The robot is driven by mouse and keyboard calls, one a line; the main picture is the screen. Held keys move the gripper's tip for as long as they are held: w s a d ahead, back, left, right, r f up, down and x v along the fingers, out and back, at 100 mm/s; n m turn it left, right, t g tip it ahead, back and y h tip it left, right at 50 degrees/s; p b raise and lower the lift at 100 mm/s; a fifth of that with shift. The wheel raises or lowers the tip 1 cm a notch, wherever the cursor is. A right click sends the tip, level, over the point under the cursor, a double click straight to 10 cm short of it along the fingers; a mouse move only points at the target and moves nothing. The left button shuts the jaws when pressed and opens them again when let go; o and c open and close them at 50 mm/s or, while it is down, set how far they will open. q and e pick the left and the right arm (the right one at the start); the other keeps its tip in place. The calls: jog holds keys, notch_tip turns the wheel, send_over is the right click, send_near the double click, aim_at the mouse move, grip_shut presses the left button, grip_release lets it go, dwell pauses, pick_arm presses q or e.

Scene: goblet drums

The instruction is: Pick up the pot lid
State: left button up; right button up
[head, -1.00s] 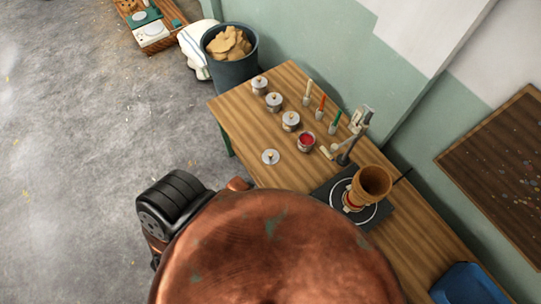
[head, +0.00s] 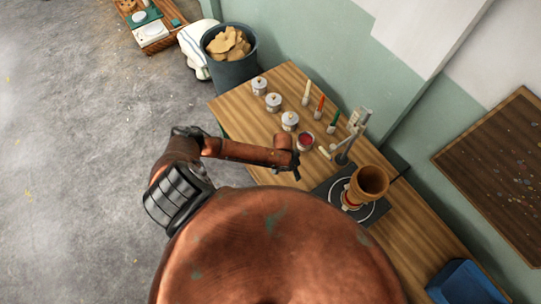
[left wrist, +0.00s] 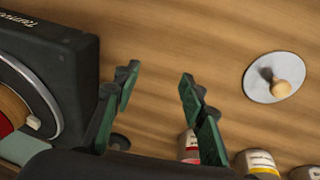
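The pot lid (left wrist: 275,80) is a flat silver disc with a pale wooden knob. It lies knob up on the wooden table (left wrist: 200,30), in the right part of the left wrist view. In the head view my left arm hides the lid. My left gripper (left wrist: 158,75) is open and empty over the table, with its green-padded fingers apart. The lid is to the right of the fingers and not between them. The open pot of red paint (head: 305,142) stands near the end of my left arm. My right gripper is in neither view.
Lidded pots (head: 274,102) stand along the table's left part, with upright brushes (head: 320,108) behind them. A blue container (head: 465,283) is at lower right.

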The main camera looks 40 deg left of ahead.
pick_arm(q)
jog(key=a+r+n+y, duration=0.1)
jog(key=a, duration=0.4)
jog(key=w+a+r+n, duration=0.1)
jog(key=a, duration=0.4)
jog(key=w+a+r+n+g+y, duration=0.1)
jog(key=a, duration=0.4)
jog(key=shift+w+a+r+y+p, duration=0.1)
jog(key=shift+a+r+y+p, duration=0.2)
jog(key=shift+a, duration=0.05)
jog(key=shift+a+f, duration=0.2)
jog(key=shift+a, duration=0.05)
jog(key=f, duration=0.7)
jog(key=shift+d+f, duration=0.1)
jog(key=shift+d, duration=0.25)
jog(key=shift+c, duration=0.6)
grip_shut()
